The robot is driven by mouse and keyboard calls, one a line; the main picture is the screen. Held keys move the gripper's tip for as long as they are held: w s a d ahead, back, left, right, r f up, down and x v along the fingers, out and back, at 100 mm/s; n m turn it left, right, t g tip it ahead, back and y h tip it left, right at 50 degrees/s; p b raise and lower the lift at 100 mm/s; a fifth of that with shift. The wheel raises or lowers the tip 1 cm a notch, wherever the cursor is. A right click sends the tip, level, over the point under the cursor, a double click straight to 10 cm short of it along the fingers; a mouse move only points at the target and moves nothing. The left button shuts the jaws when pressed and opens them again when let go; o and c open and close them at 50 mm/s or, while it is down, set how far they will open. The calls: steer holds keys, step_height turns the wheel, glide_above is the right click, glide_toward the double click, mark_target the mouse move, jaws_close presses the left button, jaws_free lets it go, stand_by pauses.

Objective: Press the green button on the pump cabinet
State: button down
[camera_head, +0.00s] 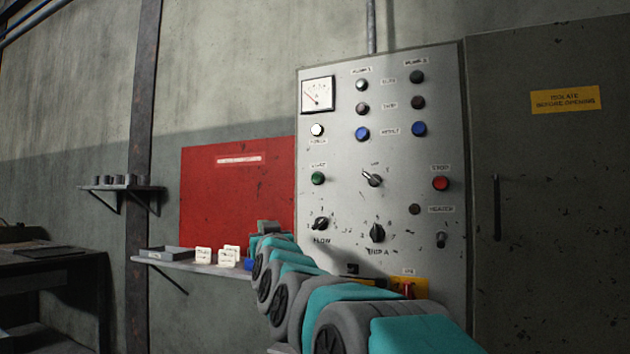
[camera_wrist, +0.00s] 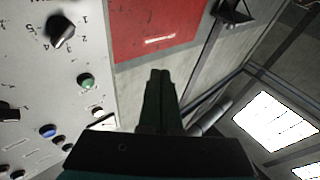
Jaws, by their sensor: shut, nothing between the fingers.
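The pump cabinet (camera_head: 390,130) is a grey panel on the wall with a gauge, lamps, buttons and knobs. Its green button (camera_head: 317,178) sits at the panel's left side, below a white lamp and above the left black knob. The green button also shows in the wrist view (camera_wrist: 86,81), left of my gripper. My gripper (camera_wrist: 160,75) is shut and empty, and points past the cabinet's edge toward the wall and red board. In the head view, my arm reaches in from the lower right, and my gripper (camera_head: 268,228) is below and left of the green button, apart from it.
A red board (camera_head: 240,185) hangs left of the cabinet. A shelf (camera_head: 190,265) below it holds a tray and white cards. A red button (camera_head: 440,184) and blue buttons (camera_head: 362,134) are also on the panel. A grey cabinet door (camera_head: 550,190) stands at right.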

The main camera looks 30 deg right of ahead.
mark_target(317, 178)
steer(key=s+d+r+m+t+h, duration=0.2)
steer(key=d+r+h, duration=0.3)
steer(key=r, duration=0.5)
steer(key=shift+d+r+m+t+h, duration=0.4)
steer(key=shift+d+m+t, duration=0.1)
steer(key=shift+d, duration=0.05)
steer(key=shift+w+d+f+b, duration=0.1)
steer(key=shift+w+d+b, duration=0.35)
steer(key=shift+w+d, duration=0.6)
steer(key=shift+w+d+r+b, duration=0.1)
steer(key=shift+w+d+b, duration=0.3)
steer(key=shift+w+d, duration=0.65)
steer(key=shift+w+d+f+b, duration=0.1)
steer(key=shift+w+d+b, duration=0.5)
steer(key=shift+d, duration=0.75)
steer(key=shift+w+d, duration=0.15)
steer(key=shift+w+d, duration=0.15)
steer(key=shift+d, duration=0.05)
